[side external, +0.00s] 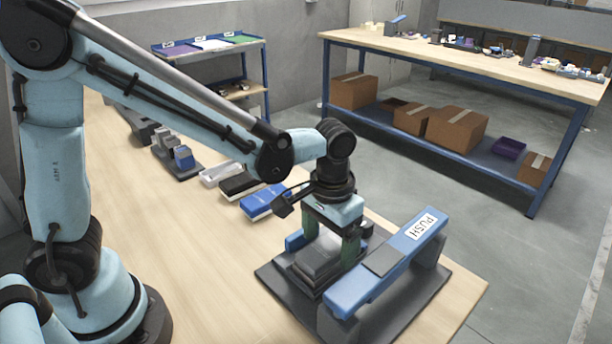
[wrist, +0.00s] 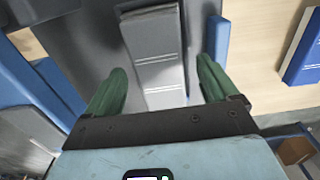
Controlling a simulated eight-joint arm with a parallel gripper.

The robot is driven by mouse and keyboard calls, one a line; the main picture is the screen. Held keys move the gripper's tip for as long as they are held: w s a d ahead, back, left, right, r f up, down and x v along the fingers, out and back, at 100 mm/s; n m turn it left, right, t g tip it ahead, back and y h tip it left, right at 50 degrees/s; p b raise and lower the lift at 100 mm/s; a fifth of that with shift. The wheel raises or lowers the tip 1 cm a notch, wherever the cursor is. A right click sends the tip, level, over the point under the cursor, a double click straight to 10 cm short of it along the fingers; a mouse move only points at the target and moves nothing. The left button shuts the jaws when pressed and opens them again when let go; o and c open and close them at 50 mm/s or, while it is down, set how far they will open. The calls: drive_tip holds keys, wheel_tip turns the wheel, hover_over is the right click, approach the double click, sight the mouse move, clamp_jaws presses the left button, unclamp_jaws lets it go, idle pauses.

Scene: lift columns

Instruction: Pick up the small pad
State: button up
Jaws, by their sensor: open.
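My gripper (side external: 330,246) is low over a dark base plate (side external: 272,276), its green fingers apart. A grey stepped block (side external: 312,262) stands under and between them. In the wrist view my gripper (wrist: 162,70) has one finger on each side of the grey block (wrist: 155,50), with a visible gap at each side. A flat dark grey pad (side external: 383,262) lies on the blue bar marked PUSH, to the right of my gripper. I cannot tell which of these grey pieces is the small pad. The fingers partly hide the block in the side view.
The raised blue PUSH bar (side external: 408,248) runs close beside my gripper. A short blue upright piece (wrist: 221,42) stands on the finger's other side. Blue, black and white boxes (side external: 264,202) sit further back on the table. The left of the tabletop (side external: 190,260) is clear.

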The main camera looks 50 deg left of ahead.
sight(329, 246)
drive_tip(key=c, duration=1.4)
drive_tip(key=shift+o, duration=0.2)
drive_tip(key=shift+r, duration=0.2)
wheel_tip(329, 246, up, 17)
drive_tip(key=shift+f, duration=0.15)
idle(0.7)
